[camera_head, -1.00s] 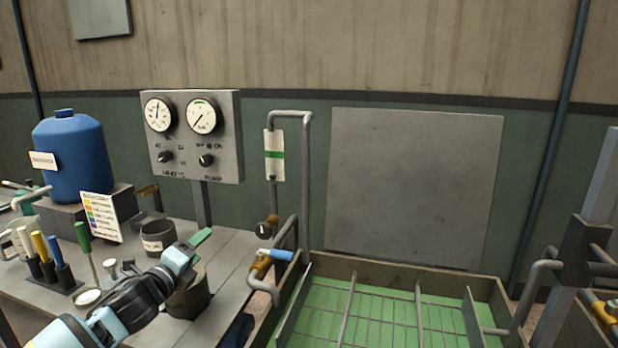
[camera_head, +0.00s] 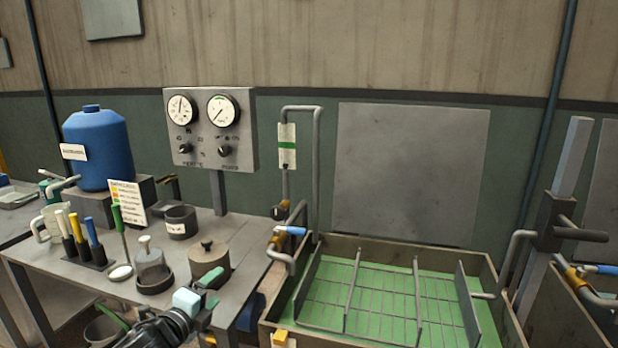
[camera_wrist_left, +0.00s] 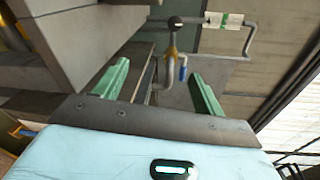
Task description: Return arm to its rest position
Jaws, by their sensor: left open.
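My left arm comes in at the bottom of the head view, and its left gripper (camera_head: 208,290) is low, in front of the table's front edge. In the left wrist view its two green fingers (camera_wrist_left: 158,82) stand apart with nothing between them. A lidded brown pot (camera_head: 210,268) with a dark knob stands on the table just beyond the gripper, and the gripper looks clear of it. My right arm and gripper are not in view.
The grey table (camera_head: 240,243) also holds a glass jar (camera_head: 152,268), a dark labelled cup (camera_head: 180,221), coloured-handled tools in a rack (camera_head: 90,250) and a blue drum (camera_head: 97,150). A green-floored basin (camera_head: 385,300) with pipework stands to the right.

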